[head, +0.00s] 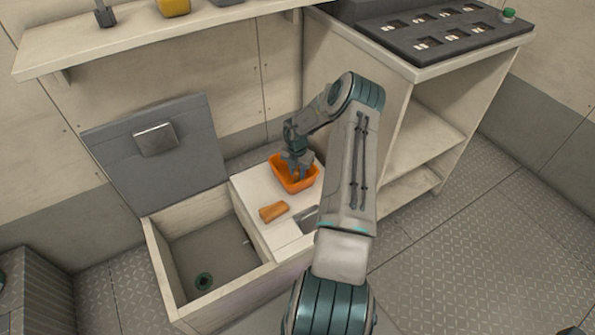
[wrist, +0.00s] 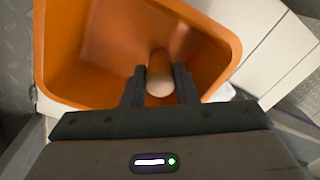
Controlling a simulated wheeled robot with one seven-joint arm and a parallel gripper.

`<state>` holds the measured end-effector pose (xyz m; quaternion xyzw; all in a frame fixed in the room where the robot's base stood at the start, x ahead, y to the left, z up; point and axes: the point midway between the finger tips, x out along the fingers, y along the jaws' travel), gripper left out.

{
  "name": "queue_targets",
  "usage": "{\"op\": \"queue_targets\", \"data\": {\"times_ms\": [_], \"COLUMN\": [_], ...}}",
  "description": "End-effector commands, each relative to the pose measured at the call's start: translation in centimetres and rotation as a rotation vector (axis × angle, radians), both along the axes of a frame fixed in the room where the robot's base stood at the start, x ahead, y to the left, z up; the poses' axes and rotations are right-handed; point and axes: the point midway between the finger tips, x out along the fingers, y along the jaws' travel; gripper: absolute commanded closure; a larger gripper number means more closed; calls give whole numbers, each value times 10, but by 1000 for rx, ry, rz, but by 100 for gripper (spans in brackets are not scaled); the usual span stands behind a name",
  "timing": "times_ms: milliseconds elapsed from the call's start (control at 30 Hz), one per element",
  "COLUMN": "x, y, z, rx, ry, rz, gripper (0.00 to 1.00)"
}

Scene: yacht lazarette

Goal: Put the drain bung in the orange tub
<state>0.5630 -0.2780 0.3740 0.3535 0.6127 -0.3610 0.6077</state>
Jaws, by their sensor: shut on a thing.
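The orange tub (head: 283,183) stands on the white top beside the open locker. In the wrist view its orange wall (wrist: 62,60) surrounds the space ahead of my fingers. My gripper (head: 297,172) points down into the tub. In the wrist view my gripper (wrist: 160,84) is shut on a small rounded tan piece with a pale end, which looks like the drain bung (wrist: 160,80). It is within the tub's outline; I cannot tell whether it touches the floor of the tub. In the head view the bung is hidden by my gripper and the tub.
A tan wooden-looking block (head: 273,212) lies on the white top in front of the tub. A shelved cabinet (head: 395,130) stands to the right.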

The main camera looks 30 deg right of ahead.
Motion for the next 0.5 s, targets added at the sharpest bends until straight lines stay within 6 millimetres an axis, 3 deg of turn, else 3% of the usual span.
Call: {"op": "queue_targets", "data": {"times_ms": [33,67,133,500], "x": [0,0,0,0], "y": [0,0,0,0], "z": [-2,-2,-2,3], "rx": [0,0,0,-1], "ry": [0,0,0,0], "rz": [0,0,0,0], "gripper": [95,71,52,52]}}
